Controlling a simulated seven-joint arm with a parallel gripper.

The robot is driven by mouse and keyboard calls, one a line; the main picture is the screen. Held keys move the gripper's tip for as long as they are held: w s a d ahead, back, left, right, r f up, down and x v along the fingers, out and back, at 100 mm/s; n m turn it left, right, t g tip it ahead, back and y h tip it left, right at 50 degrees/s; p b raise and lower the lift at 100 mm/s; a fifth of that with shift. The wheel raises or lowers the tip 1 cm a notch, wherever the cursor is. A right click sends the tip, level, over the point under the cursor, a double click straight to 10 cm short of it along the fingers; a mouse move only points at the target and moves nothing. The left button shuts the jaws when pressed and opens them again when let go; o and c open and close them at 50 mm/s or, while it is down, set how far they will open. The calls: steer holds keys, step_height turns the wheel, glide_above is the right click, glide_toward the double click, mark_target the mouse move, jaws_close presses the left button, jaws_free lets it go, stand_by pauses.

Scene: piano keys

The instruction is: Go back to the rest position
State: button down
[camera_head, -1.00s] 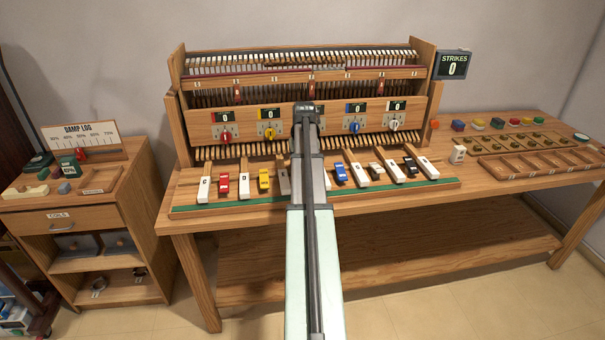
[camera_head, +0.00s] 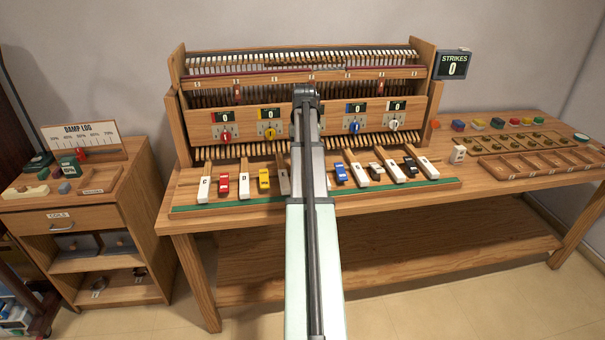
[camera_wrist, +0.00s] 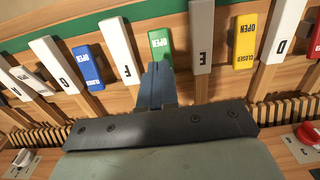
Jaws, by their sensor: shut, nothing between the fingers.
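In the head view my arm reaches over the middle of the key bench, and its upper end (camera_head: 306,95) stands in front of the piano action; my fingers are hidden there. In the wrist view my gripper (camera_wrist: 158,70) is shut and empty.
The piano cabinet (camera_head: 220,128) with dials and 0 displays rises behind the keys. The strikes display (camera_head: 453,65) reads 0. Trays (camera_head: 535,165) lie at right on the bench. A side cabinet (camera_head: 90,218) stands at left. Space above the bench's right side is open.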

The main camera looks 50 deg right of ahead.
steer(key=shift+a, duration=0.1)
stand_by(0.3)
